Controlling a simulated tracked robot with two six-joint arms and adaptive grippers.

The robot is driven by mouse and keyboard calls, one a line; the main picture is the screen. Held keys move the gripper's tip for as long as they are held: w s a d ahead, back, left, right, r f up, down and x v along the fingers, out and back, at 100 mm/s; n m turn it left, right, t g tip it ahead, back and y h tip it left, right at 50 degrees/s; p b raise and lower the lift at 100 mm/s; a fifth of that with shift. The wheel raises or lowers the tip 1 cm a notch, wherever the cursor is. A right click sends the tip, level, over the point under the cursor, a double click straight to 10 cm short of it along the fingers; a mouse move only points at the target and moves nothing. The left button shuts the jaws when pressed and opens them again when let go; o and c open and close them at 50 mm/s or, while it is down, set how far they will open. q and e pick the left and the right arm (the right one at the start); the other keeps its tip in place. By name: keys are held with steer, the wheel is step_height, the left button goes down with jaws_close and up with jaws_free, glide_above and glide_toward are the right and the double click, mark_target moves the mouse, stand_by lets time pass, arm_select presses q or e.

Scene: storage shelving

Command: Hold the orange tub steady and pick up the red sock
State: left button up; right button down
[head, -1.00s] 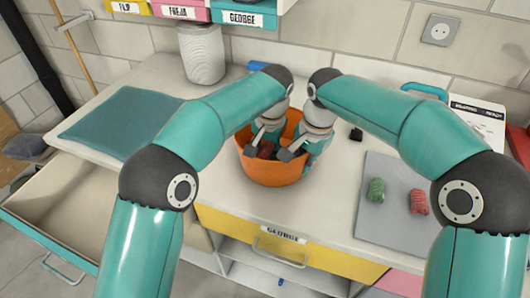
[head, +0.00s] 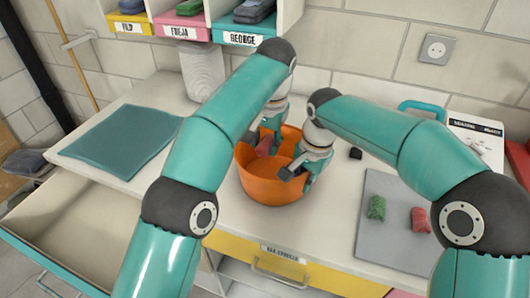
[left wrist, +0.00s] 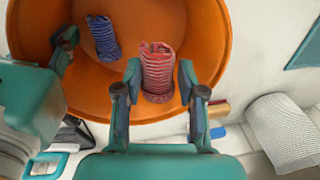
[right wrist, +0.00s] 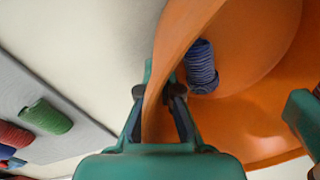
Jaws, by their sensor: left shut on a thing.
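The orange tub (head: 275,188) stands on the white worktop. My left gripper (left wrist: 158,88) is shut on a striped red sock (left wrist: 157,68), rolled up, with a finger on each side of it. In the head view the sock (head: 264,147) shows at the fingertips over the tub's opening; whether it still touches the inside is unclear. My right gripper (right wrist: 158,95) is shut on the tub's wall, with the rim between its fingers. A striped blue sock (left wrist: 102,38) lies inside the tub and also shows in the right wrist view (right wrist: 200,66).
A green sock (head: 377,208) and another red one (head: 421,220) lie on a grey mat (head: 385,245) at the right. A teal mat (head: 120,140) lies left, above an open drawer (head: 80,222). A ribbed white bin (head: 202,70) stands behind. Labelled cubbies (head: 252,40) hang above.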

stand_by(0.3)
steer(key=c, duration=1.2)
jaws_free()
steer(key=shift+c, duration=0.2)
